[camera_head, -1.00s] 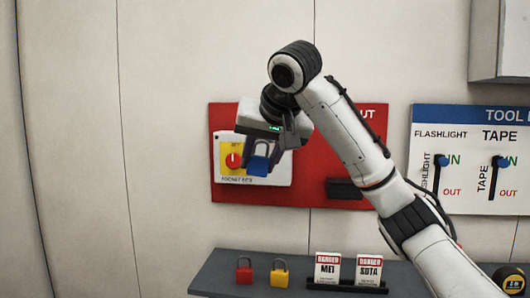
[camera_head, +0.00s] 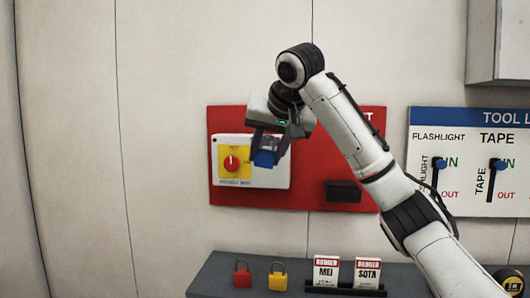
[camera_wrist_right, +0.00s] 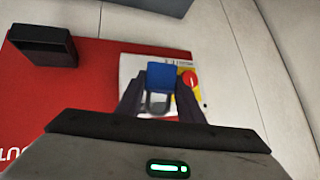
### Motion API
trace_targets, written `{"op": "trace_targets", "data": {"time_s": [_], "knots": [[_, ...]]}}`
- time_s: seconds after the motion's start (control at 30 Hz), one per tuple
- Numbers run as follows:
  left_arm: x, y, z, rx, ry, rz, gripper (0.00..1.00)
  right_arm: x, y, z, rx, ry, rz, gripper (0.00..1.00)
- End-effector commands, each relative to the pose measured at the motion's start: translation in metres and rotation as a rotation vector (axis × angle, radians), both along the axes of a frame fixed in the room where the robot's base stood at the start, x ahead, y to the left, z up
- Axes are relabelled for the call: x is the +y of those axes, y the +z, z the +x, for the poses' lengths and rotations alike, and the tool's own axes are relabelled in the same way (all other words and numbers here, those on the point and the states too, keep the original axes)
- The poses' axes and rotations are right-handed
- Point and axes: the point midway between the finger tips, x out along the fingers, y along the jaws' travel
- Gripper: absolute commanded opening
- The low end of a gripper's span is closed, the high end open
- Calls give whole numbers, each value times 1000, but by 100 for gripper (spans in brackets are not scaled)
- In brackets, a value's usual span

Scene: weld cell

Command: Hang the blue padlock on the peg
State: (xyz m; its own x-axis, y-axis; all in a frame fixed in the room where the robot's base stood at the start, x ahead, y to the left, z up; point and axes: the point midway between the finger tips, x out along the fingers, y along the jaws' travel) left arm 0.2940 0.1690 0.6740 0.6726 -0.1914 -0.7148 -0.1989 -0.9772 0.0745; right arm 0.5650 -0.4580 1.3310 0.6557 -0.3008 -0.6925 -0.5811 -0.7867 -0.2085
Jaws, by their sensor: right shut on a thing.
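The blue padlock (camera_head: 264,159) is held between the fingers of my right gripper (camera_head: 270,147), in front of the white panel on the red board. In the right wrist view the padlock (camera_wrist_right: 161,76) has its grey shackle toward the palm, between the two dark fingers of the gripper (camera_wrist_right: 160,97). The white panel (camera_head: 270,176) carries a yellow plate with a red rotary knob (camera_head: 232,163), just left of the padlock. The peg cannot be made out; the gripper and padlock cover part of the panel. My left gripper is not in view.
A red padlock (camera_head: 242,274) and a yellow padlock (camera_head: 278,275) stand on the grey shelf (camera_head: 215,277) below, beside two danger tags (camera_head: 326,271). A black box (camera_head: 343,191) sticks out of the red board (camera_head: 310,193). A tool board (camera_head: 470,175) hangs at right.

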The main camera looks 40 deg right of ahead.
Motion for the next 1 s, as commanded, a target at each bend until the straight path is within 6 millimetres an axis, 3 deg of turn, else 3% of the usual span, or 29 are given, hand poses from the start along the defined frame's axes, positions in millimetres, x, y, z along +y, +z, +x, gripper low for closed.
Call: {"op": "trace_targets", "data": {"time_s": [1.0], "knots": [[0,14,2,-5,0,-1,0,-40,-12,32,-1,1,0,10]]}}
